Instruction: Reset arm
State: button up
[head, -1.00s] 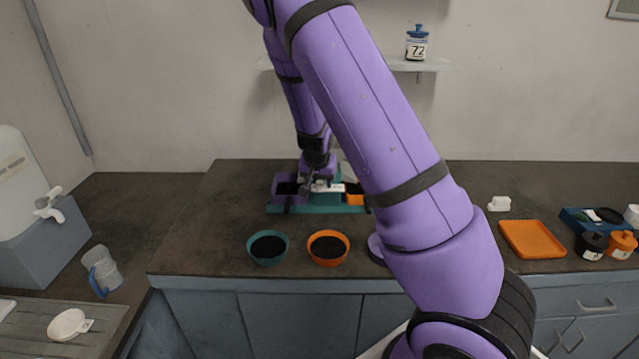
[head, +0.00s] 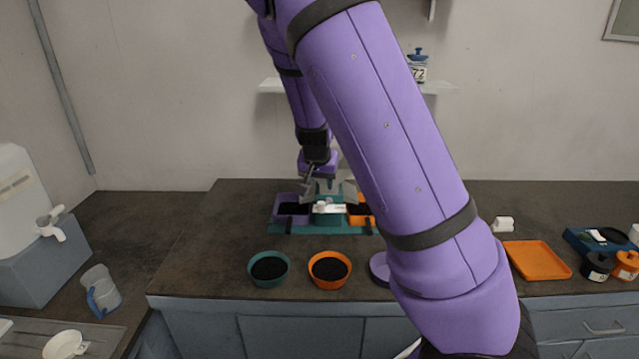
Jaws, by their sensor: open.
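My gripper (head: 322,190) hangs above the sieve shaker at the back of the counter, with its fingers apart and nothing seen between them. The sieve shaker (head: 300,229) has a teal base with a purple bin (head: 291,218) on the left and an orange bin (head: 361,220) on the right, both with dark contents. A teal block with a white piece (head: 328,208) sits between the bins, just below my gripper. My own purple arm hides part of the shaker's right side.
A teal bowl (head: 268,269) and an orange bowl (head: 329,269), both with dark contents, stand in front. An orange tray (head: 538,260) and small jars (head: 597,266) are at the right. A jug (head: 101,291) and water container (head: 22,205) are at the left. A jar (head: 418,66) stands on the shelf.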

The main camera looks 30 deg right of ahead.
dwell(0.4)
jog(key=s+a+r+n+y, duration=0.25)
jog(key=s+a+r, duration=0.25)
jog(key=s+r, duration=0.25)
jog(key=s+a+r+n+y, duration=0.2)
jog(key=s+a+r+y, duration=0.15)
jog(key=s+r, duration=0.4)
jog(key=s+a+r+n+t+h, duration=0.1)
jog(key=s+r+n, duration=0.1)
jog(key=s, duration=0.6)
jog(key=s+a+r+n+h, duration=0.2)
jog(key=s+r, duration=0.1)
jog(key=s, duration=0.5)
jog(key=shift+s+a+r+t, duration=0.2)
jog(key=shift+s+r+t, duration=0.1)
jog(key=shift+r+t, duration=0.1)
